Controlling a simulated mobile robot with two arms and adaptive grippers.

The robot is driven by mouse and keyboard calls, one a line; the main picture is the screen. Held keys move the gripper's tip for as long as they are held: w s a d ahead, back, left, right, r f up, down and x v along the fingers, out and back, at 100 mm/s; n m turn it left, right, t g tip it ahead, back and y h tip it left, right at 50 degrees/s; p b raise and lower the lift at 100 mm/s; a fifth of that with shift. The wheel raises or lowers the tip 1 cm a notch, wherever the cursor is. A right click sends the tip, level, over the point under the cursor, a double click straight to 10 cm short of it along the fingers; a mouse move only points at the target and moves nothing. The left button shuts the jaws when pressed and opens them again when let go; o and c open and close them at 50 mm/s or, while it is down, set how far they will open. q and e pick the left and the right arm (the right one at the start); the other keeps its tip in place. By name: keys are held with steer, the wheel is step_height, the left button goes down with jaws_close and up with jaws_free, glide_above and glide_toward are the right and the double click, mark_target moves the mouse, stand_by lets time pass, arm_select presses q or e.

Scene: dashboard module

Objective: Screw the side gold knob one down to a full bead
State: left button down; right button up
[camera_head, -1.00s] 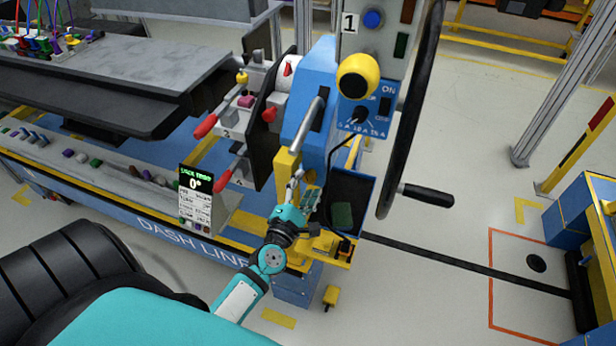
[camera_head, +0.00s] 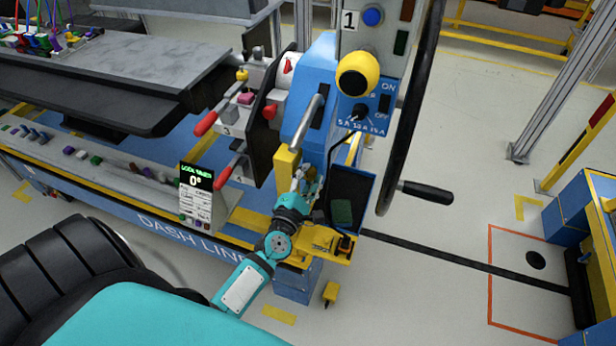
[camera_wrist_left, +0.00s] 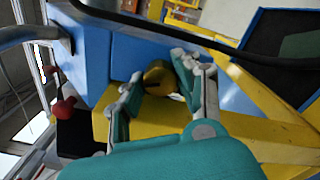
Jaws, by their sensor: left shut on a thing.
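The gold knob (camera_wrist_left: 160,77) sticks out from the side of the module in the left wrist view, beside a yellow block (camera_wrist_left: 155,118) and the blue housing. My left gripper (camera_wrist_left: 158,88) has its two fingers on either side of the knob and is shut on it. The fingers hide part of the knob's sides. In the head view the left gripper (camera_head: 299,178) is at the foot of the yellow upright block (camera_head: 286,163), and the knob is hidden there by the gripper. My right gripper is not in view.
A black handwheel (camera_head: 407,120) with a handle stands right of the blue housing (camera_head: 312,90). A dark open tray (camera_head: 352,190) is just right of my gripper. Red-tipped levers (camera_head: 207,124) and a small display reading 0° (camera_head: 196,195) are to the left. Floor at right is mostly clear.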

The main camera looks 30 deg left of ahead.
arm_select(q)
steer(key=shift+m, duration=0.4)
steer(key=m+p, duration=0.1)
steer(key=m, duration=0.1)
steer(key=shift+m+p, duration=0.3)
steer(key=shift+m, duration=0.1)
steer(key=shift+m+p, duration=1.05)
steer(key=shift+m, duration=1.55)
steer(key=shift+f, duration=0.1)
steer(key=c, duration=0.9)
jaws_free()
steer(key=shift+c, duration=0.2)
steer(key=shift+s, duration=0.1)
